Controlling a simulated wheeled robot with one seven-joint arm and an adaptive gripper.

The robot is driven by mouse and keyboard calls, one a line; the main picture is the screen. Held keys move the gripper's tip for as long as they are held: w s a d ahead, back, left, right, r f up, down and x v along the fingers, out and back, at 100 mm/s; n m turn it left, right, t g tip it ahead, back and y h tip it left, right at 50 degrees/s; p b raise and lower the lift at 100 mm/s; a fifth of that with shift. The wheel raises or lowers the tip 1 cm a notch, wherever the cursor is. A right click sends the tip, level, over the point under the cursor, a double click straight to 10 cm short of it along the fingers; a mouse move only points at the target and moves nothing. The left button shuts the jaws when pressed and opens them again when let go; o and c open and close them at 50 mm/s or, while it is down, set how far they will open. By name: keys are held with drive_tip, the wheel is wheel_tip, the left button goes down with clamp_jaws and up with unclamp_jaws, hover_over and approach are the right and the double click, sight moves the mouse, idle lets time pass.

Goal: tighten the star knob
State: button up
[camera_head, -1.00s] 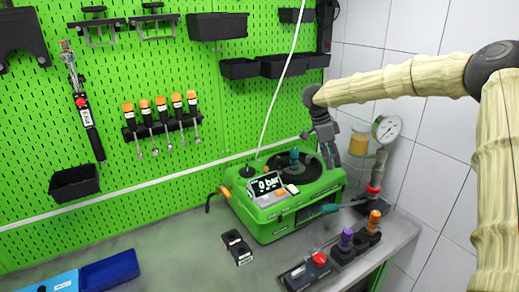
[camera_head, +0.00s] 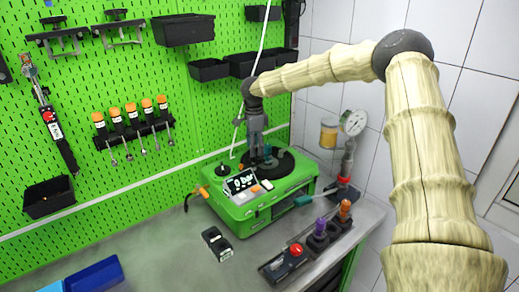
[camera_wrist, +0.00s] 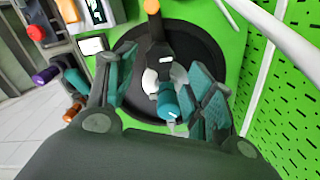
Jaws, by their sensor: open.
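The green test bench (camera_head: 250,218) stands on the grey worktop with a round black recess (camera_head: 286,166) in its top. In the wrist view, the recess (camera_wrist: 203,48) holds a pale grey lobed part (camera_wrist: 151,80), which looks like the star knob, though I cannot be certain. A teal cylinder (camera_wrist: 168,101) and a black part with an orange tip (camera_wrist: 152,7) adjoin it. My gripper (camera_head: 257,152) is over the recess, pointing down. Its open teal-padded fingers (camera_wrist: 160,92) stand on either side of the lobed part and teal cylinder, apparently holding nothing. Contact cannot be told.
A white hose (camera_head: 262,40) rises behind my gripper. A pressure gauge (camera_head: 353,122) stands at right. Tools with purple (camera_head: 320,226) and orange (camera_head: 345,207) tops and a red knob (camera_head: 296,249) stand in front.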

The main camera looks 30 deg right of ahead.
drive_tip(key=shift+a+f+p, duration=0.25)
drive_tip(key=shift+a+f, duration=0.05)
drive_tip(key=shift+f, duration=0.25)
drive_tip(key=shift+a+f+p, duration=0.2)
drive_tip(key=shift+a+f, duration=0.05)
drive_tip(key=shift+f, duration=0.3)
drive_tip(key=shift+a+f, duration=0.15)
drive_tip(key=shift+a, duration=0.25)
drive_tip(key=shift+d+f, duration=0.15)
drive_tip(key=shift+d, duration=0.2)
drive_tip(key=shift+c, duration=0.4)
drive_tip(key=shift+d+f, duration=0.2)
drive_tip(key=shift+d, duration=0.2)
drive_tip(key=c, duration=0.4)
drive_tip(key=shift+d, duration=0.2)
drive_tip(key=c, duration=0.3)
drive_tip(key=shift+c, duration=1.2)
drive_tip(key=shift+a+r, duration=0.15)
drive_tip(key=shift+a, duration=0.05)
